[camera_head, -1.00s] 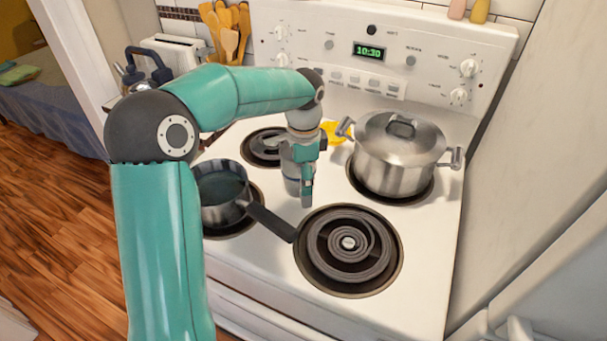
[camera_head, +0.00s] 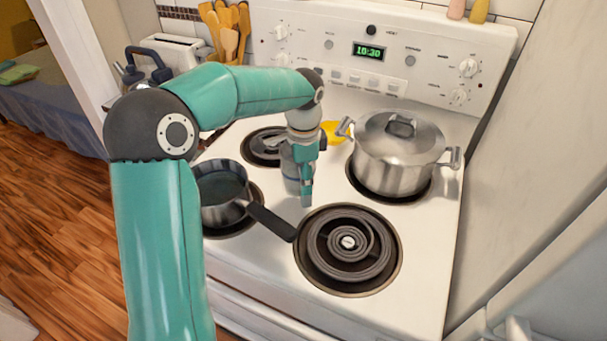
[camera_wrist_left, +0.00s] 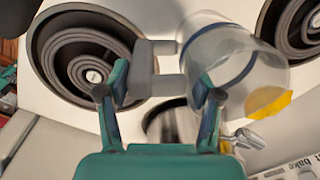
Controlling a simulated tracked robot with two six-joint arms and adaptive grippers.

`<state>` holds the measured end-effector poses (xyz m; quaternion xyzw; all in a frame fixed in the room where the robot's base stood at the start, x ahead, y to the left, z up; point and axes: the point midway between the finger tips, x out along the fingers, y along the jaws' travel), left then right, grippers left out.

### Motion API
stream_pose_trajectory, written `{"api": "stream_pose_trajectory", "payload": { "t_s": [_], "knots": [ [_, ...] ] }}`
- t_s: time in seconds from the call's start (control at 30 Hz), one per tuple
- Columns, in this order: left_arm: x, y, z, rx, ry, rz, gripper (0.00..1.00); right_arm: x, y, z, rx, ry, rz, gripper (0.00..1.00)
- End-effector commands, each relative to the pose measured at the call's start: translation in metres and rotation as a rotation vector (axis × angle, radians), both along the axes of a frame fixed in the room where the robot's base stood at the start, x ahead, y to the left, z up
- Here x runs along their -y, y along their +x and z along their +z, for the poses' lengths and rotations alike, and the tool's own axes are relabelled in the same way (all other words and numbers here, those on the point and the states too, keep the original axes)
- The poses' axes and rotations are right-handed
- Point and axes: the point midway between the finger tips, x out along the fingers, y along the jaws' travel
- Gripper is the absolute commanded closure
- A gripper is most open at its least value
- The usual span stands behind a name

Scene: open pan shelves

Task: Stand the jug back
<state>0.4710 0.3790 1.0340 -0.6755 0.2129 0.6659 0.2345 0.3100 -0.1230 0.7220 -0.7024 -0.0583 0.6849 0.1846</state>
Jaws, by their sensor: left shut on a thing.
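The jug (camera_wrist_left: 232,68) is clear with a dark blue band and a grey handle (camera_wrist_left: 142,72), seen in the left wrist view. My left gripper (camera_wrist_left: 158,98) is shut on it at the handle, which lies between the two fingers. In the head view the jug (camera_head: 290,172) is mostly hidden behind my left gripper (camera_head: 304,185), over the white stovetop between the burners. It looks roughly upright there. I cannot tell whether its base touches the stovetop. My right gripper is not in view.
A lidded steel pot (camera_head: 396,160) stands on the back right burner. A dark saucepan (camera_head: 222,190) stands front left, its handle pointing toward the bare front right burner (camera_head: 348,250). Wooden utensils (camera_head: 228,30) stand at the back.

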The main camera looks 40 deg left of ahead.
Motion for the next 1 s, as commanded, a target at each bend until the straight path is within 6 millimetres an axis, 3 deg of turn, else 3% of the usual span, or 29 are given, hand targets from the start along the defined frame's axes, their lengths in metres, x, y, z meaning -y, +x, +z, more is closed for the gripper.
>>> {"api": "stream_pose_trajectory", "payload": {
  "t_s": [1.0],
  "knots": [
    [-0.0002, 0.0002, -0.0085, 0.001, 0.0, 0.0, 1.0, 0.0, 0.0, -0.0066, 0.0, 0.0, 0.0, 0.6]
  ]
}}
